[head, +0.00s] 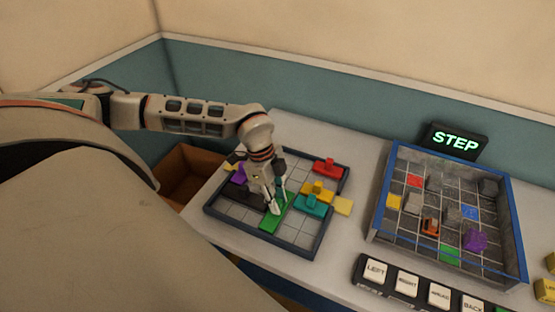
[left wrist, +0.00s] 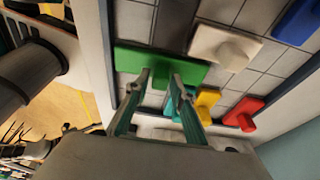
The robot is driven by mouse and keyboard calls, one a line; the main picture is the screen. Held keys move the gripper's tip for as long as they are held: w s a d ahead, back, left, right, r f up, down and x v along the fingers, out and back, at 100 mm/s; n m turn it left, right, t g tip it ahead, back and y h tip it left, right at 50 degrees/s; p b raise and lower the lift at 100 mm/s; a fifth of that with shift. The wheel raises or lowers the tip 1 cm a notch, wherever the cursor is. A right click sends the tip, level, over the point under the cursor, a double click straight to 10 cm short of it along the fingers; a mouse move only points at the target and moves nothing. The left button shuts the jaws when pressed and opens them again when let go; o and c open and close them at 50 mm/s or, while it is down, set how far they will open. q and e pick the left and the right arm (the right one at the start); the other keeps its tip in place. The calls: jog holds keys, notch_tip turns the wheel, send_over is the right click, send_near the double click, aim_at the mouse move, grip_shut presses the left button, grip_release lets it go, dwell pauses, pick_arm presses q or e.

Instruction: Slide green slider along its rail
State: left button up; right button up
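The green slider (head: 272,221) is a flat green block in the sliding-block board (head: 311,251), near its front middle. It also shows in the left wrist view (left wrist: 190,71), just beyond my fingertips. My left gripper (head: 278,203) points down at the green slider; in the left wrist view its two fingers (left wrist: 161,77) are apart and reach its near edge. Whether they grip its knob I cannot tell, as the fingers cover that spot. My right gripper is not in view.
A blue-rimmed grid box (head: 378,207), a STEP sign (head: 455,139) and labelled keys (head: 407,282) stand to the right.

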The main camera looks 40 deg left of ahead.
pick_arm(q)
notch_tip(320, 180, up, 2)
jog(key=shift+r+p, duration=0.25)
jog(key=shift+p, duration=0.05)
jog(key=shift+r, duration=2.15)
